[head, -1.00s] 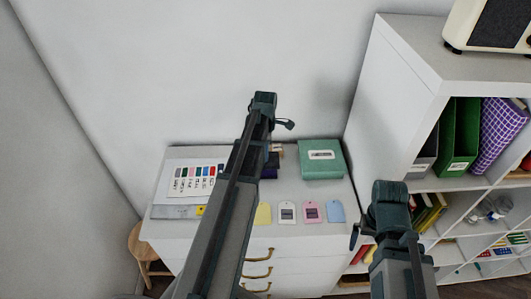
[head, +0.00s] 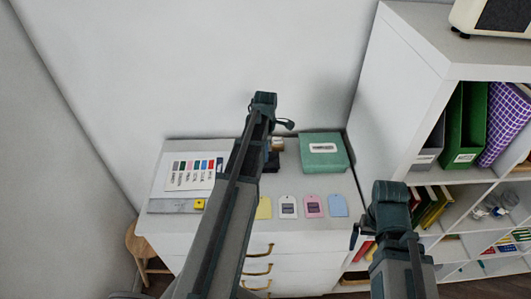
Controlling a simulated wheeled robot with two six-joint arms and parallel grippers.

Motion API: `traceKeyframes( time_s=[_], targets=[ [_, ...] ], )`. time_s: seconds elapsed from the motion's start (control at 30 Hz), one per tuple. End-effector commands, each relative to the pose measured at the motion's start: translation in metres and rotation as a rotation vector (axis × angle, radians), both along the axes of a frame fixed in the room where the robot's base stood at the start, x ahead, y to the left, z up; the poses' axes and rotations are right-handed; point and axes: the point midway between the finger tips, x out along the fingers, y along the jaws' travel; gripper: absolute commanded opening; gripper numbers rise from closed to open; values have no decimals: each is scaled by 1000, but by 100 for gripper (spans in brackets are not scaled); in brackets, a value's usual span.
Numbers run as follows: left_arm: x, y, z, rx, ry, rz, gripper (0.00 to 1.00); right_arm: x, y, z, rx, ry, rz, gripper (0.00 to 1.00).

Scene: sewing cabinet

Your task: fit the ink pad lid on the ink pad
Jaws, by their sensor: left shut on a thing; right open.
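A small dark object (head: 272,163), which looks like the ink pad or its lid, sits on the white cabinet top (head: 300,242) just right of my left arm. The arm covers much of it, so I cannot tell whether lid and pad are together. My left gripper (head: 270,112) shows mostly from behind, above the back of the cabinet. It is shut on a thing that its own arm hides. My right gripper (head: 375,215) is open, in front of the shelf at the cabinet's right, away from the dark object.
A green box (head: 324,153) stands at the back right, with a small brown-and-white item (head: 277,144) left of it. Several coloured tags (head: 289,207) line the front. A colour chart (head: 190,172) and a ruler (head: 172,206) lie left. A white shelf unit (head: 410,82) borders the right.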

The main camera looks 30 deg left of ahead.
Motion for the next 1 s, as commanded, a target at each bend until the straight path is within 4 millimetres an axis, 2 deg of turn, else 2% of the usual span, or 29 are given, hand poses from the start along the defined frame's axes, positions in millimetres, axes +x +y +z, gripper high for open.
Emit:
traceKeyframes(
  time_s=[0.4, 1.0],
  targets=[
    [0, 0, -15, 0, 0, 0, 0, 0, 0, -15, 0, 0, -1, 100],
    [0, 0, -15, 0, 0, 0, 0, 0, 0, -15, 0, 0, -1, 100]
  ],
)
